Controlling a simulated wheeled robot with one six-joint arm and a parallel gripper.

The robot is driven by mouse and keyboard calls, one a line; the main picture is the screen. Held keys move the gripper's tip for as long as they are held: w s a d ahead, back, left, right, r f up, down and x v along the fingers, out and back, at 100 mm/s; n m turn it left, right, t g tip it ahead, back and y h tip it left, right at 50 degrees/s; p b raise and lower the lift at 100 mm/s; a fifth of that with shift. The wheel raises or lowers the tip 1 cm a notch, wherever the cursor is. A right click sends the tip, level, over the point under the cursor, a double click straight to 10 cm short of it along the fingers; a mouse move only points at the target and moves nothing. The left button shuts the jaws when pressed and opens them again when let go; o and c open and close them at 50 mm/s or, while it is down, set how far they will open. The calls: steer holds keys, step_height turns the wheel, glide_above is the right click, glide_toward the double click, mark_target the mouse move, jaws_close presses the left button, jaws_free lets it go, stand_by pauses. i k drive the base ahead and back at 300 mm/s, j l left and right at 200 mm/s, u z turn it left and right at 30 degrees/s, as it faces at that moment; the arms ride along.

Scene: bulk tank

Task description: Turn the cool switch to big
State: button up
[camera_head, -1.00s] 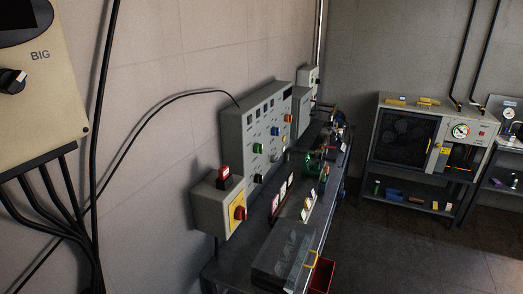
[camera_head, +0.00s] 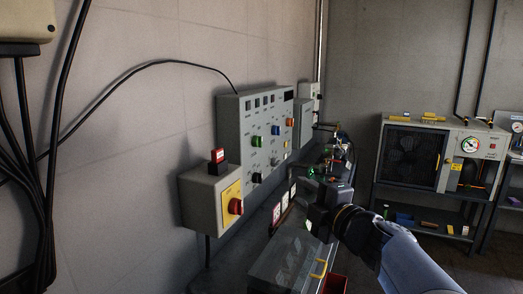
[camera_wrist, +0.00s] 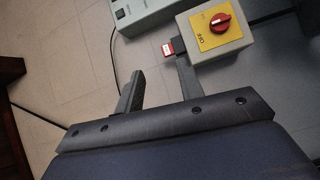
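The beige box (camera_head: 25,20) on the left wall shows only its lower corner in the head view. Its black knob and BIG label, seen earlier, are out of the frame now. My gripper (camera_head: 320,205) is in the lower right of the head view, over the bench and well to the right of that box. In the wrist view my gripper (camera_wrist: 159,88) has its two black fingers apart, with nothing between them. The beige box does not show in the wrist view.
A grey box with a red knob on a yellow plate (camera_head: 231,204) stands left of my gripper. It also shows in the wrist view (camera_wrist: 218,27). A grey control panel (camera_head: 240,130) stands behind it. Black cables (camera_head: 50,160) hang along the left wall.

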mark_target(257, 142)
steer(key=i+l+u, duration=0.3)
steer(key=l, duration=0.3)
steer(key=i+l+u, duration=0.15)
steer(key=i+l, duration=0.15)
steer(key=i+l+u, duration=0.15)
steer(key=l, duration=0.25)
steer(key=i+l+u, duration=0.15)
steer(key=l, duration=0.25)
steer(key=i+l+u, duration=0.3)
steer(key=i+l, duration=0.1)
steer(key=i, duration=0.05)
